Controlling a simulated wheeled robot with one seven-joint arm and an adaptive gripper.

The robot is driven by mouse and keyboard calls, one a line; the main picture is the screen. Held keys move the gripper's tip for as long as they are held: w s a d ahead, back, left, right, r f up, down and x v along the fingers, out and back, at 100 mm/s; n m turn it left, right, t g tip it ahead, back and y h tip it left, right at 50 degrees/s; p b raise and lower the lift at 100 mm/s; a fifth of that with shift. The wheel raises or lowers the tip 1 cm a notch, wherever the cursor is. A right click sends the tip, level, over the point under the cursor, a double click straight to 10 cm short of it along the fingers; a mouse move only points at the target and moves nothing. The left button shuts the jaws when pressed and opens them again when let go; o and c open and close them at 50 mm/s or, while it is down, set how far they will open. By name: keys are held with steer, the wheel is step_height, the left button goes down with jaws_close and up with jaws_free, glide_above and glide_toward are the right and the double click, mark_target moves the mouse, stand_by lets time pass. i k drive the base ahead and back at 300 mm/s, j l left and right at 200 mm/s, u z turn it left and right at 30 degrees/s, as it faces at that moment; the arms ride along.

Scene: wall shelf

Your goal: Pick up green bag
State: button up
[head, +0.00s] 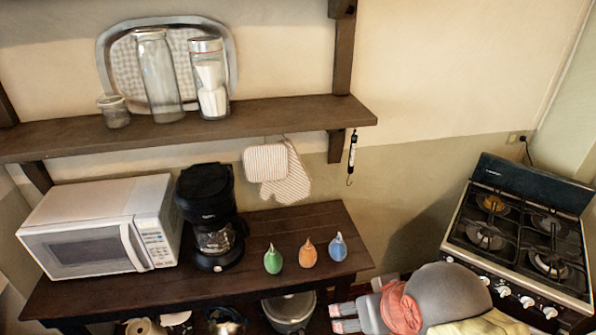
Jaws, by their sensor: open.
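The green bag (273,260) is small and bulb-shaped with a narrow brownish tip. It stands upright on the dark wooden table (300,222), to the right of the coffee maker. My gripper (338,318) is open and empty at the bottom of the head view, pointing left. In the picture it is below and to the right of the green bag, apart from it. My arm hides part of the floor area behind it.
An orange bag (308,254) and a blue bag (338,247) stand in a row right of the green one. A black coffee maker (208,205) and white microwave (95,235) stand left. A shelf (260,113) with jars hangs above. A stove (525,235) is at right.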

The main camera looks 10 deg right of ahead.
mark_target(273, 260)
steer(key=z, duration=0.4)
steer(key=j+z, duration=0.4)
steer(key=k+j+z, duration=0.1)
steer(key=j+z, duration=0.2)
steer(key=z, duration=0.15)
steer(key=k+j+z, duration=0.15)
steer(key=z, duration=0.25)
steer(key=k+j, duration=0.15)
steer(key=j, duration=0.15)
steer(key=k+j, duration=0.15)
steer(key=j, duration=0.2)
